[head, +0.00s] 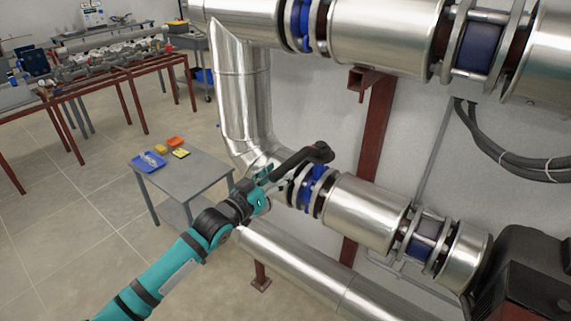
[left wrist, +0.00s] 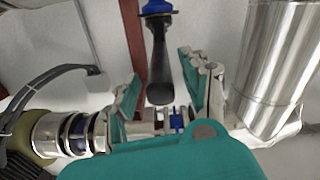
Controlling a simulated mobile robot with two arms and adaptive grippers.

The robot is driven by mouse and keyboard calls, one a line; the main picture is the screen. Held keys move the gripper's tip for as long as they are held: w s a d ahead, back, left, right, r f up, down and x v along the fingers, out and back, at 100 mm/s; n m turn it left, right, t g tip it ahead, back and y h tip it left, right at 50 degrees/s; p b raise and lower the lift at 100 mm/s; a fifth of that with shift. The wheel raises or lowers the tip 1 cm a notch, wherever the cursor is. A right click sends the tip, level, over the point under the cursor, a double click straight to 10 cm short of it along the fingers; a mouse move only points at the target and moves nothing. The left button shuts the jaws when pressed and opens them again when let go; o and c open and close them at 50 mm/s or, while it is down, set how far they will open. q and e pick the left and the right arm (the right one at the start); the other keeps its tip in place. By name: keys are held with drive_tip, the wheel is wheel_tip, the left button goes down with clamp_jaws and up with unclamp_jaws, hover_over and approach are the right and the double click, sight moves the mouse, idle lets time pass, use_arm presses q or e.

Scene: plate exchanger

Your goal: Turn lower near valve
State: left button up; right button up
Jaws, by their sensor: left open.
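The lower near valve (head: 316,188) has a blue body between flanges on the lower silver pipe. Its black lever handle (head: 298,158) points left and toward my left gripper (head: 264,187). My left gripper is open at the free end of the lever, left of the valve. In the left wrist view the lever (left wrist: 159,68) hangs down from a blue part at the top. Its free end lies between the two spread teal fingers of the gripper (left wrist: 160,78), with gaps visible on both sides. My right gripper is not in view.
A large silver pipe (head: 243,90) bends down behind the gripper. An upper pipe (head: 375,30) with another blue valve (head: 302,22) runs above. A small grey table (head: 200,178) with coloured trays stands left. A lower pipe (head: 300,265) passes under the valve. Open floor lies left.

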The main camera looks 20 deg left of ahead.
sight(286, 169)
use_arm(q)
drive_tip(key=shift+p+x, duration=0.3)
drive_tip(key=shift+x, duration=1.7)
clamp_jaws()
